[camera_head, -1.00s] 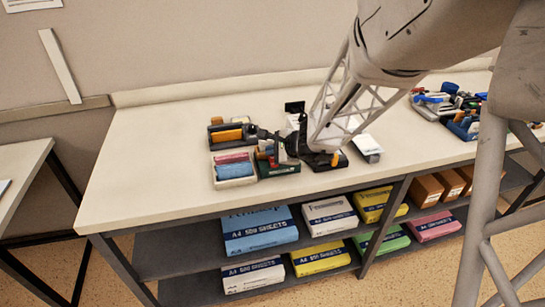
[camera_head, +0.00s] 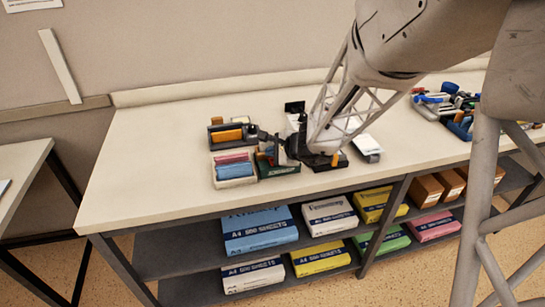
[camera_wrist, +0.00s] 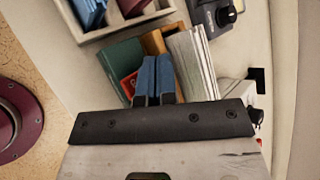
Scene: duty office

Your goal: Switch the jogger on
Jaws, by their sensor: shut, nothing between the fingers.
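My gripper (camera_wrist: 154,75) is shut and empty, its two narrow blue-grey fingers together in the wrist view. They lie over a green-sided unit (camera_wrist: 122,57), close to a small red-orange part (camera_wrist: 129,84) on it; I cannot tell whether they touch. Pale sheets (camera_wrist: 193,62) stand on edge beside the fingers. The green unit also shows in the head view (camera_head: 278,170), partly behind my arm. It may be the jogger, but no label is readable. A grey device with a black knob (camera_wrist: 226,15) is cut off at the wrist view's top.
Loose tools (camera_head: 450,105) lie at the right. The bench's left part (camera_head: 150,150) is clear.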

